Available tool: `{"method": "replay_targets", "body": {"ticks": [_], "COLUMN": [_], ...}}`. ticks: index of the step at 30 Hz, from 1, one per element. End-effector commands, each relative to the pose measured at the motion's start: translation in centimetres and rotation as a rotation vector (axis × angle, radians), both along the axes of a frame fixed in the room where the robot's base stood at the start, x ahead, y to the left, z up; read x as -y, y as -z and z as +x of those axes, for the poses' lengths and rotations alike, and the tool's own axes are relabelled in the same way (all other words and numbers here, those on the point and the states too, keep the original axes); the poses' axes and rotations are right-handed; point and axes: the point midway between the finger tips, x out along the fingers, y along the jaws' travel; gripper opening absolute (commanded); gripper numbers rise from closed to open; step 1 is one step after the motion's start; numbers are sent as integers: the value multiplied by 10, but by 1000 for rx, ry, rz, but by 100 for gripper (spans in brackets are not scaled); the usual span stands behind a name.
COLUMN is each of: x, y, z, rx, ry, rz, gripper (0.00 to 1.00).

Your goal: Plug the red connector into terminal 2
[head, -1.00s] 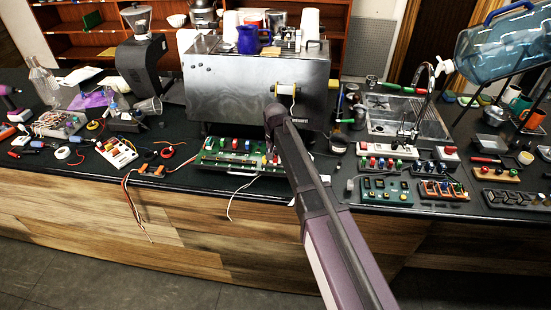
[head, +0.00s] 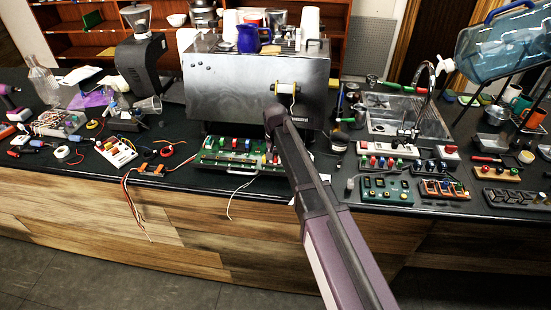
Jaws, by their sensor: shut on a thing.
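A green terminal board (head: 210,159) lies on the counter in front of the steel brewer (head: 235,85), with a row of coloured blocks along it. My arm reaches in from the lower right, and my gripper (head: 271,153) is low over the right end of this board. The gripper is small here and partly covered by my own arm. It is shut on a small reddish piece, which looks like the red connector (head: 275,160). Whether the connector touches a terminal cannot be made out. The terminal numbers are too small to read.
Loose wires (head: 128,195) hang over the counter's front edge. More boards with coloured parts, including a green one (head: 388,197), lie to the right.

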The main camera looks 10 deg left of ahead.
Motion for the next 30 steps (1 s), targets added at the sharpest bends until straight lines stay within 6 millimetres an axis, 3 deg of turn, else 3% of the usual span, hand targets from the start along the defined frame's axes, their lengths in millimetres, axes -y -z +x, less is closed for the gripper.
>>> {"method": "replay_targets", "body": {"ticks": [28, 29, 30], "x": [0, 0, 0], "y": [2, 2, 2], "z": [0, 0, 0], "rx": [0, 0, 0], "ry": [0, 0, 0], "rz": [0, 0, 0], "gripper": [0, 27, 39]}}
